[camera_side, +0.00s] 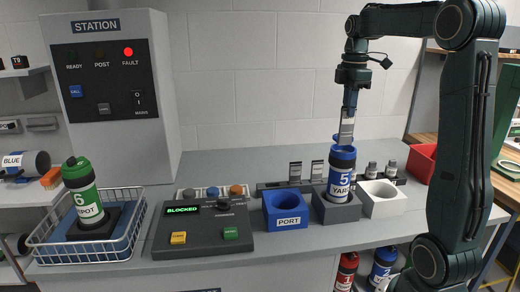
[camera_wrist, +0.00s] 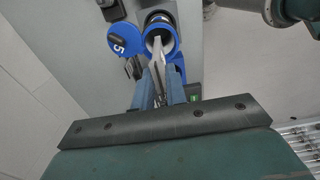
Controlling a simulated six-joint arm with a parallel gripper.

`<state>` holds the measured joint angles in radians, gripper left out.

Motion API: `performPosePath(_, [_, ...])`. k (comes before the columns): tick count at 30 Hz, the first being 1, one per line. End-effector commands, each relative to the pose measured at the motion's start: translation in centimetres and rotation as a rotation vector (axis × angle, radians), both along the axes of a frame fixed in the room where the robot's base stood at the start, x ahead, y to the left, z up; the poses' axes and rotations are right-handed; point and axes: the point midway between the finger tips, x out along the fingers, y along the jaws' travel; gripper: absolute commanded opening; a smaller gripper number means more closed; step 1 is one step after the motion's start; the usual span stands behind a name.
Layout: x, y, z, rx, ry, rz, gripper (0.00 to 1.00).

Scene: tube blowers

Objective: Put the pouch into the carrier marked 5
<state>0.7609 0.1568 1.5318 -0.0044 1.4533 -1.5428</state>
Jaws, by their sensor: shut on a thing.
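The carrier marked 5 (camera_side: 341,182) is blue, has a white label reading YARD, and stands upright in a dark grey holder. In the wrist view its blue lid (camera_wrist: 121,41) marked 5 is swung to the left, and its round mouth (camera_wrist: 172,40) is open. My gripper (camera_side: 348,112) points down above this carrier and is shut on the pouch (camera_side: 346,130), a slim pale grey piece. In the wrist view the pouch (camera_wrist: 158,50) extends from the fingers to the mouth. I cannot tell how far its end is inside.
A blue PORT holder (camera_side: 287,209) and a white holder (camera_side: 382,197) flank the carrier. A dark rack (camera_side: 270,187) with similar pouches is behind. A control box (camera_side: 203,230) reads BLOCKED; the station's FAULT lamp (camera_side: 128,51) is red. A green carrier (camera_side: 83,192) marked 6 stands in a wire basket.

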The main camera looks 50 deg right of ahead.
Motion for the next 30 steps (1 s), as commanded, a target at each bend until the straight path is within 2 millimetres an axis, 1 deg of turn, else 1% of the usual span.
performPosePath(11, [0.0,0.0,-0.2,0.000,0.000,0.000,0.00])
performPosePath(30, [0.0,0.0,-1.9,0.001,0.001,0.000,0.00])
